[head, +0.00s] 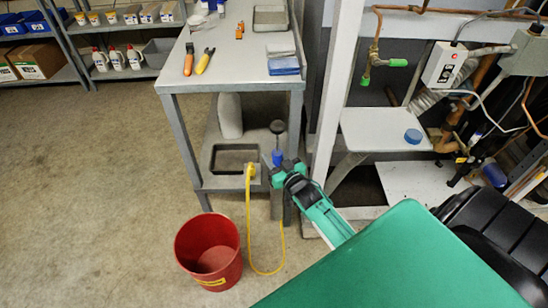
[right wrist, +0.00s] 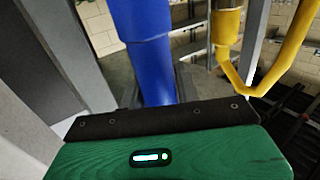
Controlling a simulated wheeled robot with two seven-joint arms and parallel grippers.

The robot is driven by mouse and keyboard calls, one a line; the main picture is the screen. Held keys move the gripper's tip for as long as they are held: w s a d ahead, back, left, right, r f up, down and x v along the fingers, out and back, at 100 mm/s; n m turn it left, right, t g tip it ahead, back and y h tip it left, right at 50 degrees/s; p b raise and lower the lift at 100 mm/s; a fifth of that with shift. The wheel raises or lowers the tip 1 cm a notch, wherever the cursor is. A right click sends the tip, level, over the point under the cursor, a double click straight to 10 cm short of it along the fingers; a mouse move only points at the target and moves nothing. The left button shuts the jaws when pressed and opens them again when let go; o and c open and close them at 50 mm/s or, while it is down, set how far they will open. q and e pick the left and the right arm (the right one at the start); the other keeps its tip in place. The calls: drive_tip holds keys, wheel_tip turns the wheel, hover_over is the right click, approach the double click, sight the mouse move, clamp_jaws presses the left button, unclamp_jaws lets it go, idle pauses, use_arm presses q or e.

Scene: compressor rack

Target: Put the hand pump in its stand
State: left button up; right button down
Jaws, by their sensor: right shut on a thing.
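The hand pump (head: 277,157) shows a blue body with a dark round knob above it. A yellow fitting and yellow hose (head: 248,215) hang beside it, the hose looping down towards the floor. My right gripper (head: 281,170) is shut on the pump's blue body at the right front of the bench's lower shelf. In the right wrist view the blue pump body (right wrist: 143,50) rises behind the gripper's dark edge, with the yellow hose (right wrist: 228,45) at right. I cannot clearly tell a stand; a black rectangular frame (head: 213,159) lies on the lower shelf to the left. My left gripper is not in view.
A grey bench (head: 225,82) holds tools and trays above. A pale bottle (head: 230,115) stands on its lower shelf. A red bucket (head: 208,252) is on the floor left of the hose. A pale upright post (head: 338,90) and piping stand right. Floor at left is clear.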

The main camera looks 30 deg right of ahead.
drive_tip(key=c, duration=0.9)
unclamp_jaws()
drive_tip(key=o, duration=0.4)
drive_tip(key=shift+f, duration=0.3)
drive_tip(key=shift+s+r, duration=0.1)
drive_tip(key=shift+s, duration=0.2)
drive_tip(key=s+p, duration=0.1)
drive_tip(key=s, duration=0.1)
drive_tip(key=shift+s+a+r+p, duration=0.1)
drive_tip(key=shift+s+r+p, duration=0.05)
drive_tip(key=shift+s+p, duration=0.2)
drive_tip(key=s+p, duration=0.2)
drive_tip(key=s, duration=0.2)
drive_tip(key=shift+s, duration=0.4)
